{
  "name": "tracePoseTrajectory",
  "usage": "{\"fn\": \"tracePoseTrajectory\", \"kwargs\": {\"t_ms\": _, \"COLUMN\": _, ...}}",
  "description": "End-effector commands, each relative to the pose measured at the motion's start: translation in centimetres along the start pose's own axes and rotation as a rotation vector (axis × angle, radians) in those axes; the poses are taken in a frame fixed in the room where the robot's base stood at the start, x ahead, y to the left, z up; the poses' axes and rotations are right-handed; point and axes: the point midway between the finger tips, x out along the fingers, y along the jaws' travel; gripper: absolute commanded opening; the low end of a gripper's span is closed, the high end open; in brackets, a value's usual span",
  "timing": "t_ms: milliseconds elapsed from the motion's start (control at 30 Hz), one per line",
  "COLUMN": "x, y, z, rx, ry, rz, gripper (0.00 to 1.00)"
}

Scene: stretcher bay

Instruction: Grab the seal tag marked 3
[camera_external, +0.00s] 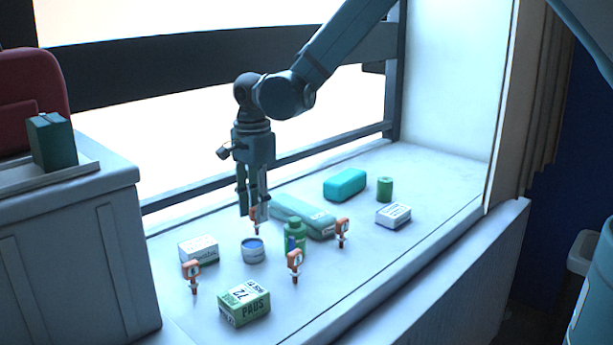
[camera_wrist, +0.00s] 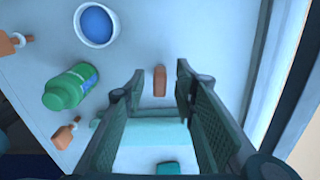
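Several small orange seal tags stand upright on the white surface; I cannot read their numbers. One tag (camera_external: 255,226) is right below my gripper (camera_external: 254,213). Others stand at the front left (camera_external: 192,269), front middle (camera_external: 295,259) and right (camera_external: 342,229). In the wrist view my gripper (camera_wrist: 160,71) is open, pointing down. The orange top of one tag (camera_wrist: 159,81) shows between its two fingers, with a gap on each side. Two other tags show at the left edge (camera_wrist: 8,43) and lower left (camera_wrist: 65,135).
A green bottle (camera_external: 294,239), a blue-topped tin (camera_external: 253,251) and a long teal pack (camera_external: 305,216) lie close around my gripper. A white box (camera_external: 198,249), a green PADS box (camera_external: 244,302), a teal case (camera_external: 345,184), a green cylinder (camera_external: 385,189) and another white box (camera_external: 393,215) stand farther out.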

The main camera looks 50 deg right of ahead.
Motion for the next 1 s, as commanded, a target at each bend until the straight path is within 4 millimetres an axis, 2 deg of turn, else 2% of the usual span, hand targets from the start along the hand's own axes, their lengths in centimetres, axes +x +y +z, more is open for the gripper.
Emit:
{"fn": "tracePoseTrajectory", "kwargs": {"t_ms": 167, "x": 0.0, "y": 0.0, "z": 0.0, "rx": 0.000, "ry": 0.000, "rz": 0.000, "gripper": 0.27}}
{"fn": "tracePoseTrajectory", "kwargs": {"t_ms": 333, "x": 0.0, "y": 0.0, "z": 0.0, "rx": 0.000, "ry": 0.000, "rz": 0.000, "gripper": 0.04}}
{"fn": "tracePoseTrajectory", "kwargs": {"t_ms": 767, "x": -0.2, "y": 0.0, "z": 0.0, "rx": 0.000, "ry": 0.000, "rz": 0.000, "gripper": 0.04}}
{"fn": "tracePoseTrajectory", "kwargs": {"t_ms": 1000, "x": -1.4, "y": 0.0, "z": 0.0, "rx": 0.000, "ry": 0.000, "rz": 0.000, "gripper": 0.04}}
